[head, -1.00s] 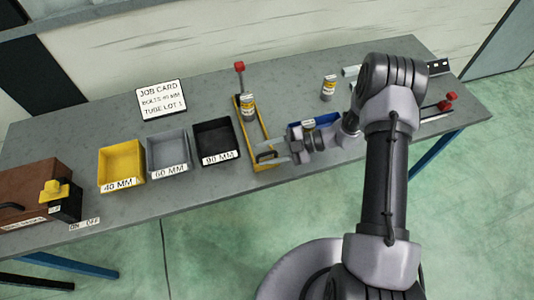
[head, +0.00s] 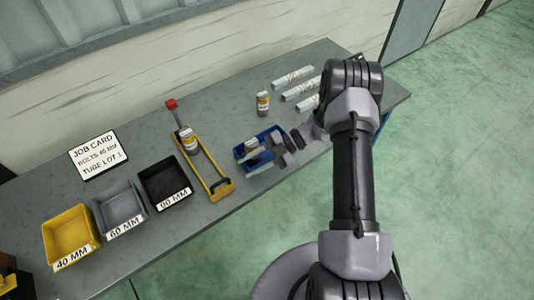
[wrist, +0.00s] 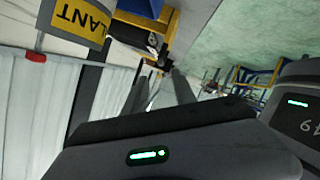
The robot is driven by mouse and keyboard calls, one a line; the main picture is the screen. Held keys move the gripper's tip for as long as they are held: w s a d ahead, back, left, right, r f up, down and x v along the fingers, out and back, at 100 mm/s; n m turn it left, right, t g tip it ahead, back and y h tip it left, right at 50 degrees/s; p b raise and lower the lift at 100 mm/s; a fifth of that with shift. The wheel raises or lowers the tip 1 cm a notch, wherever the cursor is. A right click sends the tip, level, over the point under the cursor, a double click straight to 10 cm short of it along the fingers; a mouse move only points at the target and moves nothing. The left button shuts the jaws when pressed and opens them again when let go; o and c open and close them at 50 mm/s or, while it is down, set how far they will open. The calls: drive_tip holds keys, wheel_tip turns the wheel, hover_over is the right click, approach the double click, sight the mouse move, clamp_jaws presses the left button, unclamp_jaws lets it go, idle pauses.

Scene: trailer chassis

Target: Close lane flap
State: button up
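A narrow yellow lane frame (head: 216,184) lies on the bench right of the bins, with a labelled can (head: 188,142) standing in it. A lever with a red knob (head: 171,104) rises at its far end. I cannot tell which part is the flap or how it stands. My gripper (head: 256,160) is right of the lane's near end, over a blue tray (head: 240,150), and hides part of that tray. Its fingers look apart and empty. In the wrist view, the fingers (wrist: 160,92) have a gap between them, and a yellow label (wrist: 80,18) shows close by.
Yellow (head: 70,237), grey (head: 119,211) and black (head: 164,184) bins stand left of the lane, with a job card (head: 97,155) behind them. Bare bench lies behind the lane.

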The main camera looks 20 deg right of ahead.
drive_tip(key=v, duration=0.6)
drive_tip(key=shift+d, duration=0.25)
drive_tip(key=shift+r, duration=0.1)
drive_tip(key=s+a+r+n+h+b, duration=0.35)
drive_tip(key=r+n, duration=0.25)
drive_tip(key=n, duration=0.4)
drive_tip(key=s+a+r+n+h+b, duration=0.35)
drive_tip(key=r+n, duration=0.35)
drive_tip(key=n, duration=0.4)
drive_tip(key=s+r+n+t+h+b, duration=0.2)
drive_tip(key=s+n+t+h+b, duration=0.2)
drive_tip(key=s+n, duration=0.9)
drive_tip(key=n+t+h, duration=0.1)
drive_tip(key=n+t, duration=0.1)
drive_tip(key=n, duration=0.6)
drive_tip(key=shift+s+a+t+b, duration=0.2)
drive_tip(key=shift+a+t+b, duration=0.1)
drive_tip(key=shift+a, duration=0.05)
